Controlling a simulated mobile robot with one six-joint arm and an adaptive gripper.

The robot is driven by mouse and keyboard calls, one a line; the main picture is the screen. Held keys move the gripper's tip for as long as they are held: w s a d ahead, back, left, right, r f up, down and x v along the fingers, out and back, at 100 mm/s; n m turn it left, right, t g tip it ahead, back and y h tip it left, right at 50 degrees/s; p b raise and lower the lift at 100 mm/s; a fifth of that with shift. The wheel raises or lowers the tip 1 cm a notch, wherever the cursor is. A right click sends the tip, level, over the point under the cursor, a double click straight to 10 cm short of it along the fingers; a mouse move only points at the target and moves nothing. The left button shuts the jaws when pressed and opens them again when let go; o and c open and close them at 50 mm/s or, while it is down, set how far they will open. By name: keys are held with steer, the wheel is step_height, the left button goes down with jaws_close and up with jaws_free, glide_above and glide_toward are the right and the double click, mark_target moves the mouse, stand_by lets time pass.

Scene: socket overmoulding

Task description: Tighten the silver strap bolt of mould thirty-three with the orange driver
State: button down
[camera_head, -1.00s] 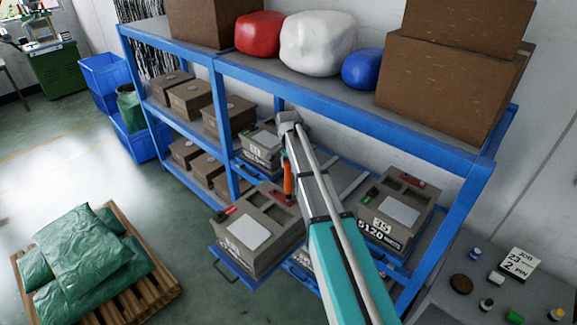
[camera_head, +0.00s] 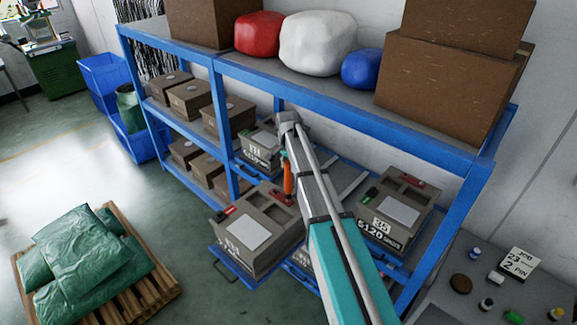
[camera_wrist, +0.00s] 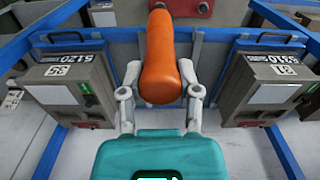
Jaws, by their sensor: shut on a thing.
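My gripper (camera_wrist: 160,80) is shut on the orange driver (camera_wrist: 160,55), with one finger on each side of the handle. The driver also shows in the head view (camera_head: 288,178), close behind the mould on the pulled-out tray. That grey-brown mould (camera_head: 262,213) has a pale plate on top and a red part at its left; its number is not clearly readable. In the wrist view, the driver's far end meets the edge of a mould (camera_wrist: 185,8) at the top. The driver's tip and the silver strap bolt are hidden, so I cannot tell whether they touch.
Mould 35 (camera_head: 397,212) sits on the right and mould 31 (camera_head: 262,150) behind, both on the blue rack (camera_head: 350,118). The pulled-out blue tray (camera_head: 240,277) juts over the floor. A pallet (camera_head: 150,290) with green sacks stands at left; a side table (camera_head: 450,300) is at right.

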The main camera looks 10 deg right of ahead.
steer(key=shift+s+f+b, duration=0.1)
steer(key=shift+f+b, duration=1.1)
steer(key=shift+b, duration=0.05)
stand_by(1.7)
steer(key=shift+r, duration=0.2)
stand_by(1.0)
steer(key=shift+r+p, duration=2.35)
steer(key=shift+p, duration=0.2)
